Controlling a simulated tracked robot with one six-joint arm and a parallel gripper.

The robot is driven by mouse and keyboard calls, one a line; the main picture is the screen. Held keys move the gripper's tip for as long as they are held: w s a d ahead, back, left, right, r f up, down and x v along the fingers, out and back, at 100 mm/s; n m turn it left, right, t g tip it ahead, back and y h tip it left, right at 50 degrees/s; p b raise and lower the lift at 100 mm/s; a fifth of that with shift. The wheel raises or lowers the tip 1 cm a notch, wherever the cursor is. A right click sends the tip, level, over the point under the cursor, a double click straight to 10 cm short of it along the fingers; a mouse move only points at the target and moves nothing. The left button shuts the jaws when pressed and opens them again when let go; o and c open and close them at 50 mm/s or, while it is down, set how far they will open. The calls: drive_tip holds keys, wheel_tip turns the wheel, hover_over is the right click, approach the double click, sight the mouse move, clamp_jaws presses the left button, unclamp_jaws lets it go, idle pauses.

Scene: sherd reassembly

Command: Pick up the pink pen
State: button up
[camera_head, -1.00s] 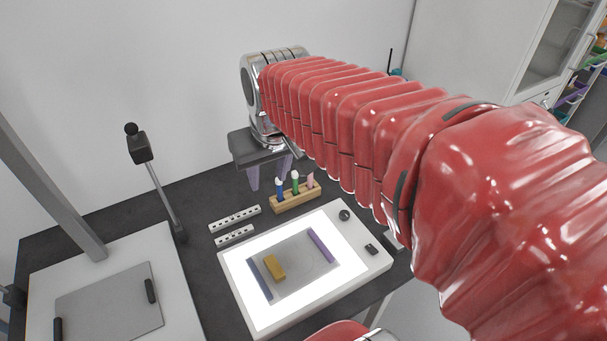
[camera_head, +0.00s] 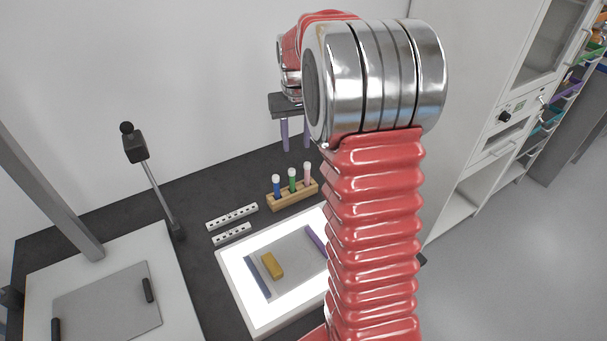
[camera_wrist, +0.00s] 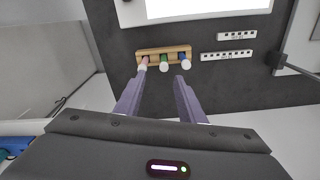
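The pink pen (camera_head: 307,175) stands upright at the right end of a small wooden holder (camera_head: 293,200), beside a green pen (camera_head: 292,182) and a blue pen (camera_head: 276,188). My gripper (camera_head: 296,148) is open and empty, apart from the pen and above it in the head view. The wrist view shows the pink pen (camera_wrist: 144,62) with its pale end toward me, close to the left finger's tip in the picture. The green pen (camera_wrist: 164,62) appears between the open fingers (camera_wrist: 160,76).
A lit panel (camera_head: 235,278) bears a grey sheet with a yellow block (camera_head: 272,265). Two white perforated strips (camera_head: 232,217) lie left of the holder. A lamp-like stand (camera_head: 160,185) rises at left. The dark table around the holder is mostly clear.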

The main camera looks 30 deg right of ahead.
hover_over(308, 164)
drive_tip(key=shift+m+g, duration=0.3)
drive_tip(key=shift+g, duration=0.1)
wheel_tip(308, 164, down, 5)
drive_tip(key=shift+f, duration=0.1)
drive_tip(key=shift+f, duration=4.3)
drive_tip(key=shift+f, duration=0.1)
drive_tip(key=shift+w+f, duration=0.15)
drive_tip(key=shift+f, duration=2.35)
drive_tip(key=shift+c, duration=0.5)
clamp_jaws()
